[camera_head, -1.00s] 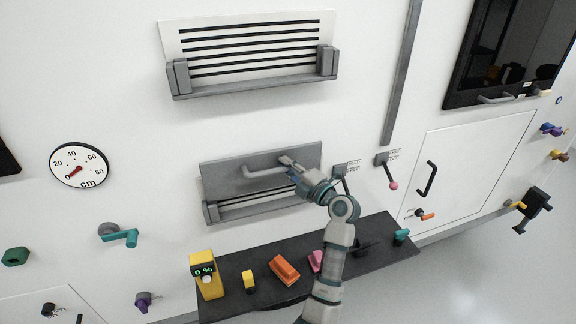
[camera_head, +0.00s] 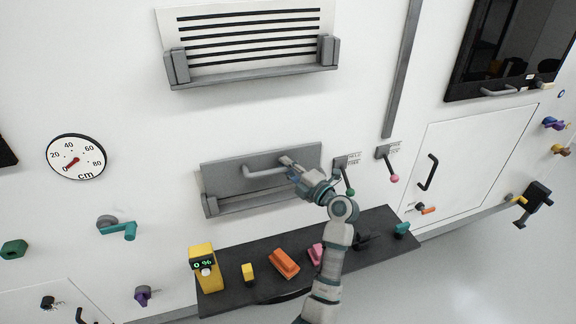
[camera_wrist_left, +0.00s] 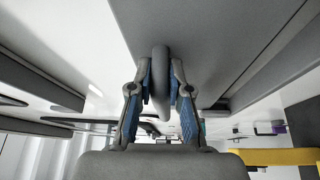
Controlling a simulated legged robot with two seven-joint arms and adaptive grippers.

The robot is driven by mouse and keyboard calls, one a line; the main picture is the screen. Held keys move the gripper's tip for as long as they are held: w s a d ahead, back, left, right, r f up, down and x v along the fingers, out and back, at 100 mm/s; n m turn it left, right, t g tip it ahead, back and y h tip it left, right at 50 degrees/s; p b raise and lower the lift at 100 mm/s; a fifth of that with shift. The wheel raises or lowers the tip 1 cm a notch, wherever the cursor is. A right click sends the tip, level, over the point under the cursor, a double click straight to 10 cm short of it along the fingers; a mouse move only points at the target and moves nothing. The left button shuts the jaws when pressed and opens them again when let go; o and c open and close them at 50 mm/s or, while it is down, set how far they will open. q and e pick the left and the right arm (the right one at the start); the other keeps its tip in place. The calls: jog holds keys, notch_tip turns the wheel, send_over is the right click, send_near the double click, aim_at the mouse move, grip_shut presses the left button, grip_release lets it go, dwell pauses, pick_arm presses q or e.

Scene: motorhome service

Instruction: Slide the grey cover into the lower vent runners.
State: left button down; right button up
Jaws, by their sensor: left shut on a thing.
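The grey cover (camera_head: 222,177) is a flat panel with a bar handle (camera_head: 262,172). It stands in front of the lower vent, between the lower runners (camera_head: 211,207), and its lower edge is close to the bottom rail. Whether it sits inside both runners is unclear, as my arm hides the right one. My left gripper (camera_head: 291,170) is shut on the handle's right part. In the left wrist view, the blue-padded fingers (camera_wrist_left: 160,95) close on the handle bar (camera_wrist_left: 161,62), with the grey cover (camera_wrist_left: 235,35) beside it.
An upper vent (camera_head: 250,38) with its own runners is uncovered above. A dark shelf (camera_head: 235,299) juts out below, holding a yellow device (camera_head: 202,262) and an orange block (camera_head: 284,263). Two levers (camera_head: 347,182) (camera_head: 390,168) are right of the cover.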

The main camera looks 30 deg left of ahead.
pick_arm(q)
jog(key=shift+f+b, duration=0.85)
jog(key=shift+f, duration=1.5)
jog(key=c, duration=1)
grip_release()
